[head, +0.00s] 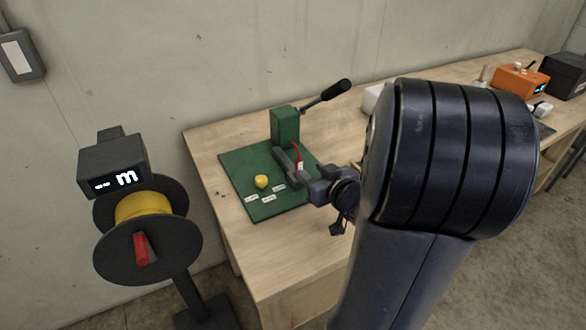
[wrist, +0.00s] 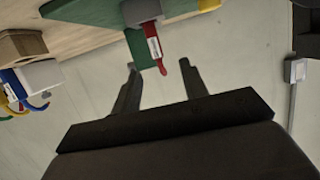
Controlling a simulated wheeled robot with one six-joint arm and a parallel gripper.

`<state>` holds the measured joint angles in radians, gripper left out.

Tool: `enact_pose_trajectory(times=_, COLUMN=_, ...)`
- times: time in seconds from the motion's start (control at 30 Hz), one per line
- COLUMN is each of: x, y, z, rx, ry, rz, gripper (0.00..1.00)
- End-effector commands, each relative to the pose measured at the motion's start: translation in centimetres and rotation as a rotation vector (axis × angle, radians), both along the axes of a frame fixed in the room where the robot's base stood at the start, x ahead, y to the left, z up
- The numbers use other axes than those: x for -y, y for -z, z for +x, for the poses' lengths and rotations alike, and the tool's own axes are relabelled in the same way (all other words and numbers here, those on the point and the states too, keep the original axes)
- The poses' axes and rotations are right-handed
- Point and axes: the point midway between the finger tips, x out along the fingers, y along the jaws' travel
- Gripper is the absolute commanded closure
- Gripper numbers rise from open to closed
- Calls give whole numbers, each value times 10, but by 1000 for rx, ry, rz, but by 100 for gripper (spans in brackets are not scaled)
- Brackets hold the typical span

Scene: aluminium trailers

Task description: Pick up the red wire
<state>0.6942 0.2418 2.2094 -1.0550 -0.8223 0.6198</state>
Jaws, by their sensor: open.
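The red wire (head: 298,153) stands curved at the green lever press (head: 285,127) on the green mat (head: 235,172). In the wrist view the red wire (wrist: 152,30) carries a white label and its end reaches between my fingertips. My gripper (head: 314,182) is beside the press, at the mat's right side. In the wrist view my gripper (wrist: 158,65) is open, with one finger on each side of the wire's end and a visible gap to both. My arm hides part of the bench.
A yellow ball-like object (head: 262,181) and several white labels lie on the mat. A yellow spool (head: 145,208) on a stand is at left. An orange box (head: 521,80) is at the far right. In the wrist view a white box (wrist: 38,77) with coloured wires is at left.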

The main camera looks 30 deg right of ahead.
Motion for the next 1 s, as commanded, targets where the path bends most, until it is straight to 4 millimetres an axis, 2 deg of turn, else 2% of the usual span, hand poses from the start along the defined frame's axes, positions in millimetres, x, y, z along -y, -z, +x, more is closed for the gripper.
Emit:
enact_pose_trajectory(times=0.1, x=-1, y=7, z=19, rx=-1, ry=-3, rz=1, gripper=58)
enact_pose_trajectory(times=0.37, x=-1, y=12, z=37, rx=-2, ry=0, rz=0, gripper=58)
enact_pose_trajectory(times=0.7, x=2, y=24, z=76, rx=-2, ry=0, rz=-1, gripper=58)
enact_pose_trajectory(times=1.0, x=2, y=25, z=81, rx=-1, ry=2, rz=-2, gripper=58)
